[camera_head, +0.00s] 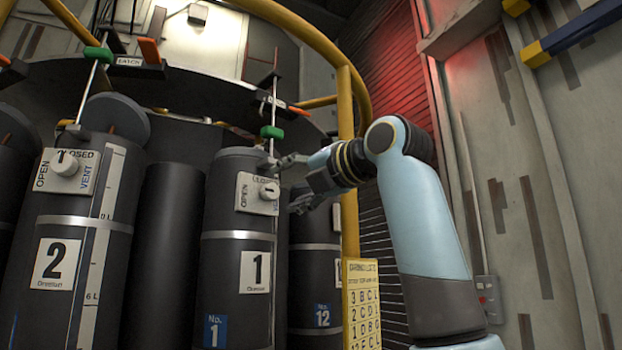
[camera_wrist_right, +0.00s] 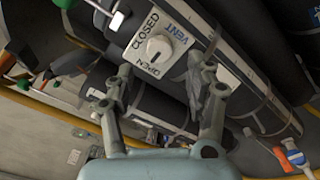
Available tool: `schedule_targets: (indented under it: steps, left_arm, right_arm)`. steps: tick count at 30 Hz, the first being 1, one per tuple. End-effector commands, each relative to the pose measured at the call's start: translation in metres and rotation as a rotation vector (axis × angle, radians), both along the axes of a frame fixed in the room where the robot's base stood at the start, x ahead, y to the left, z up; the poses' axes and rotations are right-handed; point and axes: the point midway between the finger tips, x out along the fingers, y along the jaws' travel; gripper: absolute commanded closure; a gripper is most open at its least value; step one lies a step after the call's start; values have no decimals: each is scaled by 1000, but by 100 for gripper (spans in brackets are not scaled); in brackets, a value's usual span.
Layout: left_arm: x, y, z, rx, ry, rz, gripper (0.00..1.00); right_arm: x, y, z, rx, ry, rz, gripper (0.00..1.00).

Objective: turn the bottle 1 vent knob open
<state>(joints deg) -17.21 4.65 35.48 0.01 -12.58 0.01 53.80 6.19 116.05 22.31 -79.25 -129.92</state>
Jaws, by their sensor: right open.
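Bottle 1 (camera_head: 221,265) is a dark upright cylinder with a white "1" label. Its vent plate near the top reads OPEN, CLOSED and VENT. The round white vent knob (camera_head: 268,190) sits on that plate; it also shows in the right wrist view (camera_wrist_right: 159,47). My right gripper (camera_head: 293,182) is open and empty, just right of the knob in the head view. In the wrist view the knob appears between and beyond its spread fingers (camera_wrist_right: 163,78), apparently apart from them. My left gripper is out of view.
Bottle 2 (camera_head: 96,185), with a similar knob plate, stands to the left. Bottle 12 (camera_head: 304,260) stands behind right. A yellow rail (camera_head: 347,130) rises close to my right wrist. A yellow chart (camera_head: 362,305) hangs below my forearm. Green-handled rods (camera_head: 272,132) stand above the bottles.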

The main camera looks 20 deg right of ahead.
Motion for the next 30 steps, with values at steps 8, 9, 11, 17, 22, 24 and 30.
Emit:
schedule_targets:
  steps: [8,9,11,17,22,24,30]
  left_arm:
    - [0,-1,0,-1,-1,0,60]
    - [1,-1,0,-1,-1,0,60]
    - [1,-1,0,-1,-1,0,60]
    - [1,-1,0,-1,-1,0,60]
    - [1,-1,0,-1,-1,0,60]
    - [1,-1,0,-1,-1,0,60]
    - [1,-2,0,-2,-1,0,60]
  right_arm:
    - [-53,-17,-1,-3,1,-3,45]
    - [-57,-18,-1,-3,2,-2,45]
    - [-62,-19,-1,-2,2,0,45]
    - [-67,-20,-1,0,3,0,45]
    - [-67,-20,-1,0,3,0,45]
    - [-67,-20,-1,0,3,0,45]
    - [-66,-20,-3,0,5,1,45]
